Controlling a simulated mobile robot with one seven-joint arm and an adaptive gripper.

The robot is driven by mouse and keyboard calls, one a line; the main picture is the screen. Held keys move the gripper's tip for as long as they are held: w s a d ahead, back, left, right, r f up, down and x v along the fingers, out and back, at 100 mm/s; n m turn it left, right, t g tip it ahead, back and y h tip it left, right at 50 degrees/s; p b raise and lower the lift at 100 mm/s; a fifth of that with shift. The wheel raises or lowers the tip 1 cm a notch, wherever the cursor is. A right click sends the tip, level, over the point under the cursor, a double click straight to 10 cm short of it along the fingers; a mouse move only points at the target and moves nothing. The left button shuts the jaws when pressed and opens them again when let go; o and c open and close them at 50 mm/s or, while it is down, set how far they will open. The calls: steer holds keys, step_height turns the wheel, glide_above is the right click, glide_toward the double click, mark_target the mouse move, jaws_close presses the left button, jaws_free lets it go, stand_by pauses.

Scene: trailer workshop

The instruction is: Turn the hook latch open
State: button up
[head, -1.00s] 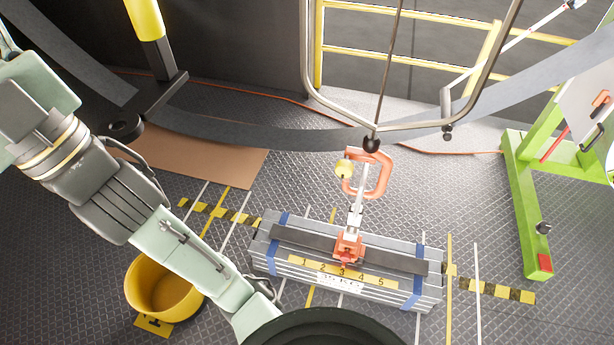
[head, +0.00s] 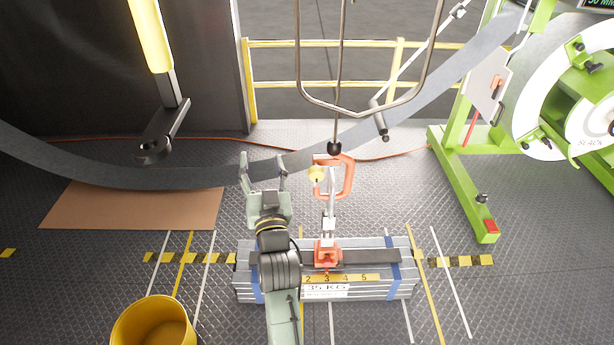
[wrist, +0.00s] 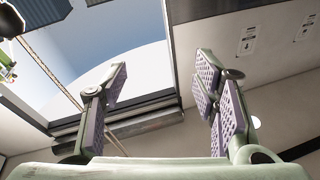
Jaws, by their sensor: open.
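The orange hook (head: 348,178) hangs below a black ball on a rod, in the middle of the head view. A yellow ball knob (head: 316,173) sticks out on its left side; I take this to be the latch handle. A silver shackle link (head: 329,222) joins the hook to an orange clamp (head: 327,254) on the load. My gripper (head: 263,165) is open and empty, with its fingers pointing up, a little left of the knob and apart from it. In the wrist view my open fingers (wrist: 161,70) show with nothing between them; the hook is not seen there.
A strapped stack of grey bars (head: 400,285), labelled 35 KG, lies below the hook. A yellow bucket (head: 150,325) stands at lower left. A dark curved band (head: 205,172) runs behind my gripper. A green stand (head: 462,180) is at right, with open floor between.

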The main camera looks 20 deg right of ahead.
mark_target(316, 177)
steer(key=s+d+f+m+g+h, duration=0.25)
steer(key=s+d+f+h, duration=0.2)
steer(key=d+f, duration=0.6)
steer(key=shift+g+y, duration=0.35)
steer(key=shift+g, duration=0.1)
steer(key=x, duration=0.3)
steer(key=p+x, duration=0.1)
steer(key=x, duration=0.3)
steer(key=d+p+x, duration=0.1)
steer(key=x, duration=0.2)
steer(key=shift+w+r, duration=0.1)
steer(key=shift+c, duration=0.3)
jaws_close()
